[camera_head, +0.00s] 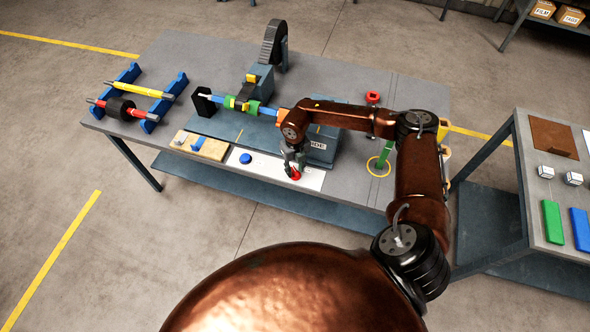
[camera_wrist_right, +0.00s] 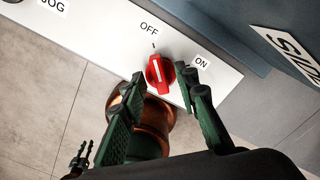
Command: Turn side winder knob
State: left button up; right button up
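The red knob (camera_wrist_right: 160,74) sits on a white panel, and its white line points toward the OFF mark. The ON label (camera_wrist_right: 201,62) is to its right. My right gripper (camera_wrist_right: 159,76) has one finger on each side of the knob, with the fingers apart and a small gap seeming to show; I cannot tell whether either touches. In the head view the right gripper (camera_head: 293,163) points down at the red knob (camera_head: 295,174) on the panel at the bench's front.
A blue button (camera_head: 245,158) is left of the knob on the white panel (camera_head: 313,181). The winder's grey-blue housing (camera_head: 322,154) rises just behind. A wooden board (camera_head: 212,150) lies further left. A red button (camera_head: 372,97) stands at the back right.

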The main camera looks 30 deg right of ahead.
aim_at(295, 171)
notch_tip(295, 171, up, 12)
jog(key=shift+f, duration=0.25)
dwell(0.5)
